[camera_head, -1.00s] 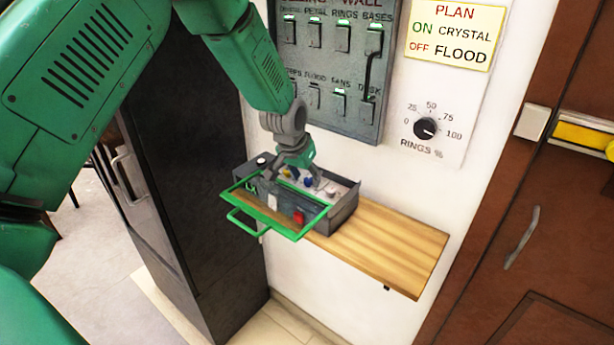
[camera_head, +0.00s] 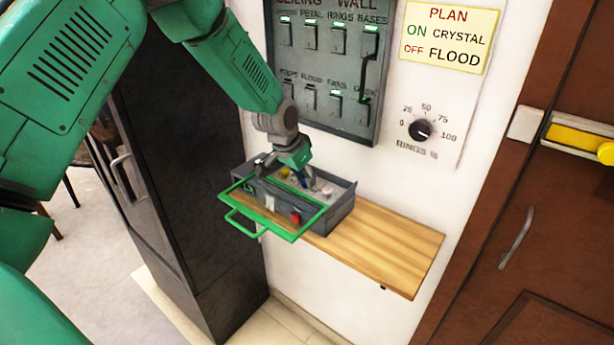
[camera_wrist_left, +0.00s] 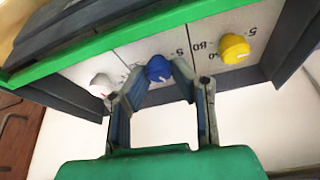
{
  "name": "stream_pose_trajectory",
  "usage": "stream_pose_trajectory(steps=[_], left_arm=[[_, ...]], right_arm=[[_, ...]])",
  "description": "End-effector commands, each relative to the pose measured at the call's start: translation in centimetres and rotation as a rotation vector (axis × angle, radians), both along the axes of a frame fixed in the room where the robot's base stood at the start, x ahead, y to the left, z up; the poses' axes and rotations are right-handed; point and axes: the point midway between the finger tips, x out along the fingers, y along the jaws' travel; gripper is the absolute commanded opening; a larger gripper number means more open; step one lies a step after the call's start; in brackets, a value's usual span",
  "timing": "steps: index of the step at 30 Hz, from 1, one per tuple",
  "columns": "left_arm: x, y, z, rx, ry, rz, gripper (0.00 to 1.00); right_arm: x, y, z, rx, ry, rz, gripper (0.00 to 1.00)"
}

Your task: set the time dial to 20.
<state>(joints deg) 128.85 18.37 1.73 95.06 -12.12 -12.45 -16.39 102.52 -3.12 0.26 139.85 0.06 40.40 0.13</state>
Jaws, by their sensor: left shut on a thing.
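A grey control box (camera_head: 340,212) with a green frame and handle (camera_head: 262,229) sits on a wooden wall shelf. In the left wrist view its pale panel carries a blue dial (camera_wrist_left: 158,69), a white dial (camera_wrist_left: 103,86) with a red mark, and a yellow dial (camera_wrist_left: 235,48). My left gripper (camera_head: 311,180) reaches down into the box. In the left wrist view its fingers (camera_wrist_left: 160,88) are closed around the blue dial. The printed scale shows upside down and only partly, so I cannot read the dial's setting. My right gripper is out of view.
The wooden shelf (camera_head: 390,246) is bare right of the box. Above are a grey switch panel (camera_head: 325,75) and a RINGS knob (camera_head: 420,130). A dark cabinet (camera_head: 185,180) stands left, a brown door (camera_head: 560,240) right.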

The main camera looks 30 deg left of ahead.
Motion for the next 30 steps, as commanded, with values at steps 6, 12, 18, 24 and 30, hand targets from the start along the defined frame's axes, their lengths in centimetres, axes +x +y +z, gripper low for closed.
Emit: stream_pose_trajectory(steps=[6, 12, 18, 24, 30], left_arm=[[0.4, 0.2, 0.5, -0.006, -0.012, -0.202, 0.00], [0.6, 0.4, 0.4, -0.003, -0.013, -0.388, 0.00], [0.6, 0.4, 0.3, -0.001, -0.011, -0.551, 0.00], [0.7, 0.4, 0.4, 0.000, -0.011, -0.674, 0.00], [0.7, 0.4, 0.3, 0.000, -0.010, -0.745, 0.00]], right_arm=[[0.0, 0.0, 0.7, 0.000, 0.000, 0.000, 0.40], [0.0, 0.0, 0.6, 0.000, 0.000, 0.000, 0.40], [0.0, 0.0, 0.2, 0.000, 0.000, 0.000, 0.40], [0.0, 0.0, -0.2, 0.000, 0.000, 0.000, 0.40], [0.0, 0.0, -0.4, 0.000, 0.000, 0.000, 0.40]])
